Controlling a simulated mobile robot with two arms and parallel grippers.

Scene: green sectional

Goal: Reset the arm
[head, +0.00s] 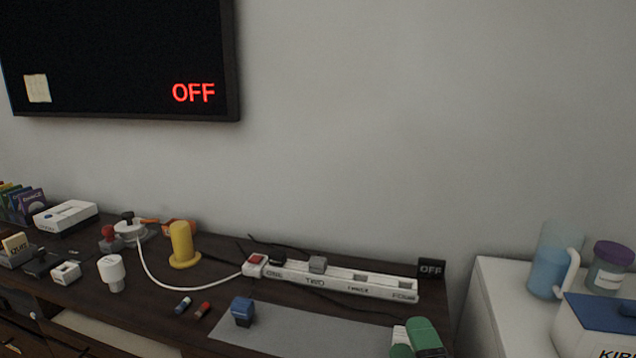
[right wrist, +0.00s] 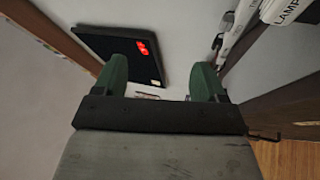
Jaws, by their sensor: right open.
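My right gripper (head: 412,344) shows its green fingertips at the bottom edge of the head view, over the right end of the grey mat (head: 300,326). In the right wrist view the same gripper (right wrist: 160,72) has its two green fingers wide apart with nothing held between them. The rest of the right arm is out of the head view. My left gripper is not in view.
A white power strip (head: 345,289) lies along the back of the dark desk. A blue plug (head: 242,312) stands on the mat's left side. A yellow stand (head: 182,246) is further left. A white cabinet (head: 490,305) with a jug (head: 549,273) is at right.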

